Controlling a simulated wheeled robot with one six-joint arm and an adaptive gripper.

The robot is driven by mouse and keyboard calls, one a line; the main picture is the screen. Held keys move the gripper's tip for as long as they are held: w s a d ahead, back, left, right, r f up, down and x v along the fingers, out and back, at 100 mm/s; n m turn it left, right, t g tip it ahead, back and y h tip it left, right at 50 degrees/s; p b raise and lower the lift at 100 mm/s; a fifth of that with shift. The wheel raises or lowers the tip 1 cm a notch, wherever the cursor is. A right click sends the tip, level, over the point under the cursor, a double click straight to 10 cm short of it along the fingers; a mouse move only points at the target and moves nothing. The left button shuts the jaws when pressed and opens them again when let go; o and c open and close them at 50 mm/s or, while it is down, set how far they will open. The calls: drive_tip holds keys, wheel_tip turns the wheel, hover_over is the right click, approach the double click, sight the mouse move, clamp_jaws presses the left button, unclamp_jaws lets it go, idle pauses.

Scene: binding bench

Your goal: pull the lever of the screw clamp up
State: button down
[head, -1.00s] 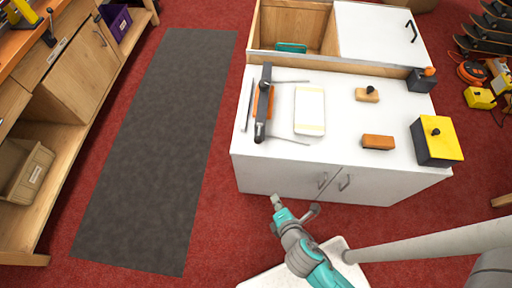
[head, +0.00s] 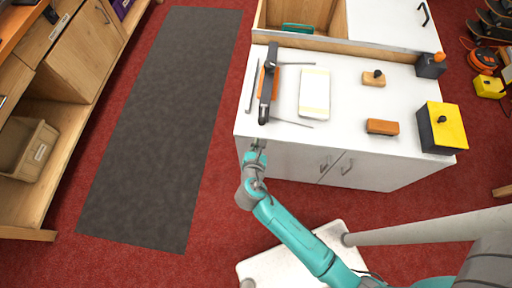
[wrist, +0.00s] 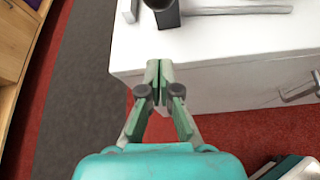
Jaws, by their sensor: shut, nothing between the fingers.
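The screw clamp, a dark bar with an orange part (head: 268,85), lies near the left edge of the white bench top. Thin grey rods (head: 296,122) reach right from both its ends; I cannot tell which part is the lever. In the wrist view the clamp's dark near end (wrist: 166,14) shows at the top, cut off by the frame. My gripper (head: 258,145) is at the bench's front left edge, just short of the clamp's near end and apart from it. In the wrist view its fingertips (wrist: 159,70) are together and empty.
A thin grey strip (head: 251,86) lies left of the clamp. The dark floor mat (head: 165,120) is clear.

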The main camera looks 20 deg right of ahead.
sight(260, 123)
drive_tip(key=x, duration=0.5)
drive_tip(key=shift+d+r, duration=0.2)
drive_tip(key=shift+r, duration=0.8)
drive_tip(key=shift+d+r, duration=0.2)
drive_tip(key=shift+r, duration=0.8)
drive_tip(key=shift+s+r+g+y, duration=0.1)
drive_tip(key=shift+r+g+y, duration=0.3)
wheel_tip(260, 123, up, 4)
drive_tip(key=g+y, duration=0.2)
drive_tip(key=g, duration=0.2)
drive_tip(key=shift+w+d+r, duration=0.1)
drive_tip(key=shift+w+r, duration=0.15)
drive_tip(key=shift+r, duration=0.6)
drive_tip(key=shift+w+d+r, duration=0.1)
drive_tip(key=shift+w+r, duration=0.1)
drive_tip(key=shift+r, duration=0.15)
